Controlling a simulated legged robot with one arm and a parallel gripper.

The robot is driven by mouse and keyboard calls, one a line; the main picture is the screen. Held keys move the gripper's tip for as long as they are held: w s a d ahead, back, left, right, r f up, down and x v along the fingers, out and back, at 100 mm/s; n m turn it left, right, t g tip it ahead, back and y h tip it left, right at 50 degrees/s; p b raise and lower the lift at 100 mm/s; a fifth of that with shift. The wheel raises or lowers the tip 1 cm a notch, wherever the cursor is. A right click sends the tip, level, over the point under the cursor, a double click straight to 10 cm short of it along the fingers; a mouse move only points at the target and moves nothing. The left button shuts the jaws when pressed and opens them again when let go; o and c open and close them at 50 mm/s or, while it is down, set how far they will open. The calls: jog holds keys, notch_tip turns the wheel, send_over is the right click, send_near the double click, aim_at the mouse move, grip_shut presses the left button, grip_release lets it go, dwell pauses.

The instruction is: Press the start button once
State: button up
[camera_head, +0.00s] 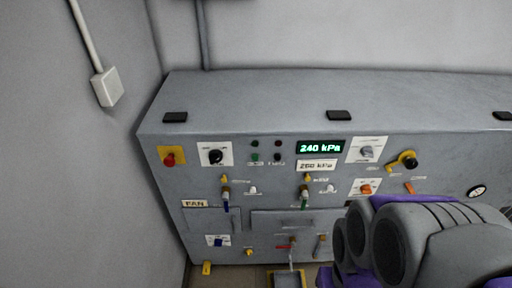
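A grey control panel (225,185) stands against the wall and fills the middle of the view. Labels under both are too small to read, so I cannot confirm which is the start button. A dark round fitting, perhaps a lamp, is above each. My grey and purple arm covers the lower right of the panel, well apart from these buttons. My gripper's fingertips do not show.
A lit display (320,147) reads 240 kPa, above a 260 kPa plate (317,165). A red knob (169,160) on a yellow plate is far left; a black rotary knob (216,156) is beside it. Valves with blue (226,207) and green (303,203) handles project below.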

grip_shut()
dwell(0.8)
